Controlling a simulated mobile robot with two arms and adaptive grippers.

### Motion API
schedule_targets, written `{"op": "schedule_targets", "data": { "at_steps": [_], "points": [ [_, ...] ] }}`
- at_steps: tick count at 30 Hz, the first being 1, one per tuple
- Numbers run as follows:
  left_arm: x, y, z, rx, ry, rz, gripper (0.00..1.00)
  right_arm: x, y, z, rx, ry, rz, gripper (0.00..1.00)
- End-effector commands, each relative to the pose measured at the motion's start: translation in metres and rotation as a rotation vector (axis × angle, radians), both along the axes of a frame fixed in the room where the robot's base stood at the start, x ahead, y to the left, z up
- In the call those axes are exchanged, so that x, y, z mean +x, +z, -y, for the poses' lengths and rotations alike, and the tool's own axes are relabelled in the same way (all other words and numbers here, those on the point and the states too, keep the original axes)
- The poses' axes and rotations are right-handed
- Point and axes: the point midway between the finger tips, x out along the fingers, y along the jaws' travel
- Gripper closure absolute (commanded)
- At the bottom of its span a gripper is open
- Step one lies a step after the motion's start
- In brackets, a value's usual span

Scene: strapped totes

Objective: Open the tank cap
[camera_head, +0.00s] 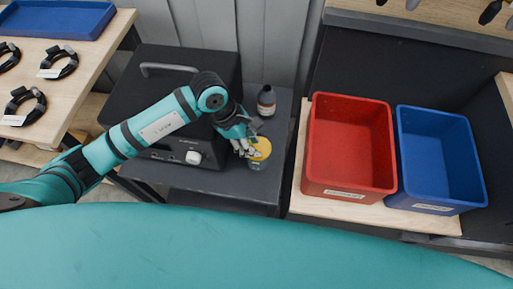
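A small clear container (257,164) with a yellow cap (262,147) stands upright on the dark grey bench surface, right of a black machine. My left gripper (247,149) is at the left side of the yellow cap, with its fingers overlapping the cap's left edge in the picture. I cannot tell whether the fingers touch the cap or how far apart they are. The cap appears to sit on the container. My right gripper is out of view.
The black machine (215,58) with a grey handle stands behind and left of the container. A red bin (349,188) and a blue bin (432,202) are to the right. Coiled black cables (69,66) lie on the left table.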

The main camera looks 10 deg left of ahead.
Motion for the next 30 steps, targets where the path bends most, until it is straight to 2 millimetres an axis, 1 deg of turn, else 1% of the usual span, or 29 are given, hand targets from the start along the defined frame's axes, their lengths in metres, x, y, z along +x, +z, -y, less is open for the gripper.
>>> {"op": "schedule_targets", "data": {
  "at_steps": [1, 3, 7, 12, 18, 19, 20, 25, 26, 30],
  "points": [
    [-0.001, -0.008, 0.004, 0.000, 0.000, -0.004, 0.70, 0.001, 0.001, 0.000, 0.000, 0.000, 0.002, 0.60],
    [-0.001, -0.018, 0.008, -0.002, -0.001, -0.004, 0.70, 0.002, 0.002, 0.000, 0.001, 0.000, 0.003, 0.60],
    [-0.001, -0.031, 0.013, 0.000, 0.000, -0.002, 0.70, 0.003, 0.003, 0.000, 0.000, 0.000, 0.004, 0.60],
    [0.000, -0.037, 0.015, 0.000, -0.001, 0.000, 0.70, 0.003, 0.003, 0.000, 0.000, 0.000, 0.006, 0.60],
    [0.000, -0.037, 0.015, 0.000, -0.001, 0.000, 0.70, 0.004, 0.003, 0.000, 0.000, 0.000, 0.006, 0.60],
    [0.000, -0.037, 0.015, 0.000, -0.001, 0.000, 0.72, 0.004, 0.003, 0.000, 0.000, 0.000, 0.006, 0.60],
    [0.000, -0.037, 0.015, 0.000, -0.001, 0.000, 0.75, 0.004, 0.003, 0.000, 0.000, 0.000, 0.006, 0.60],
    [0.000, -0.036, 0.015, -0.001, 0.000, 0.001, 0.98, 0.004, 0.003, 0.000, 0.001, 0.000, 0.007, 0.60],
    [0.000, -0.036, 0.015, -0.001, 0.001, 0.002, 1.00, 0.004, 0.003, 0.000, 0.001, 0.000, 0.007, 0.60],
    [0.001, -0.036, 0.015, -0.001, 0.001, 0.005, 1.00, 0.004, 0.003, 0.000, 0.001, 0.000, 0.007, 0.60]
  ]
}}
